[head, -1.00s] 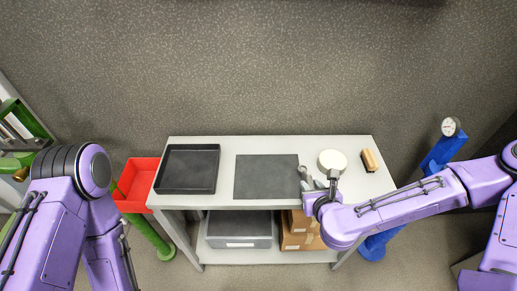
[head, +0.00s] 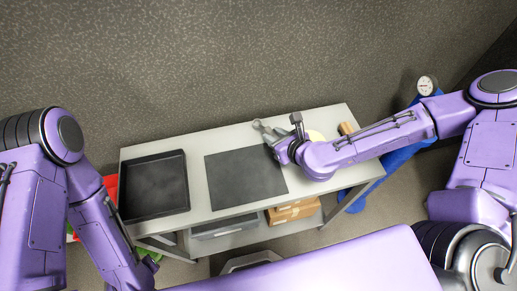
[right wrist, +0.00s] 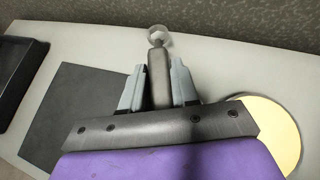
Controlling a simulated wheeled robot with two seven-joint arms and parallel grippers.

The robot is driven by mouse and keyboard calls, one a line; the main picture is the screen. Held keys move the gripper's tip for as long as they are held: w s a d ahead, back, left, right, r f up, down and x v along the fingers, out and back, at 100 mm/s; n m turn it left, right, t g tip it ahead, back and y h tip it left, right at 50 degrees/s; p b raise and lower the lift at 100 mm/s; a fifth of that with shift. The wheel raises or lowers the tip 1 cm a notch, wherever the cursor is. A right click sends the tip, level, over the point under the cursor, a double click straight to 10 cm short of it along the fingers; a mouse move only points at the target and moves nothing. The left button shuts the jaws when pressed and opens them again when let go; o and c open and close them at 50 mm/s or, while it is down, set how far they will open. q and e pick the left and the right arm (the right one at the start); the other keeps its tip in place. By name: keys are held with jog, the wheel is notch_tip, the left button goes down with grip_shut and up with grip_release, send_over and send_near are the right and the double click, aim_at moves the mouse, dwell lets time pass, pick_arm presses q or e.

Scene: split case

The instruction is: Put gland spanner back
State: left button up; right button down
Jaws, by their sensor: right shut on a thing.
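The gland spanner (right wrist: 157,78) is a grey tool with a ring-shaped head. My right gripper (right wrist: 156,88) is shut on its shank, one finger on each side, and the ring end points away toward the back of the table. In the head view, the spanner's ring (head: 257,124) shows just past my right gripper (head: 272,136), by the far right corner of the dark mat (head: 240,178). I cannot tell whether the spanner is clear of the tabletop. My left gripper is out of view; only the left arm shows.
An empty black tray (head: 153,190) lies on the table's left. A round cream-topped thing (head: 317,135) is partly hidden behind my right arm, with a tan block (head: 346,128) beyond it. A gauge (head: 426,86) on a blue stand is at right. Boxes (head: 293,211) sit below.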

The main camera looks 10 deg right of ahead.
aim_at(253, 175)
jog(key=a+n+g+y, duration=0.1)
jog(key=a+n, duration=0.1)
jog(key=s+a+r+n+g+y+p, duration=0.1)
jog(key=a+n+y, duration=0.1)
jog(key=a+n+g+y+p, duration=0.1)
jog(key=a+n+g+y, duration=0.1)
jog(key=shift+s+r+n, duration=0.3)
jog(key=shift+r, duration=0.05)
jog(key=s+a+r+n+g+y+p, duration=0.2)
jog(key=s+r+n+g+y+p, duration=0.1)
jog(key=s+r+n+g, duration=0.25)
jog(key=shift+n+g, duration=0.75)
jog(key=shift+n, duration=0.2)
jog(key=f+b, duration=0.2)
jog(key=f, duration=0.1)
jog(key=f+b, duration=0.2)
jog(key=b, duration=0.1)
jog(key=f+b, duration=0.3)
jog(key=shift+s+a+f, duration=0.2)
jog(key=shift+s+f, duration=0.05)
jog(key=shift+f, duration=0.05)
jog(key=shift+f+b, duration=0.3)
jog(key=shift+f, duration=0.2)
jog(key=shift+c, duration=1.4)
grip_release()
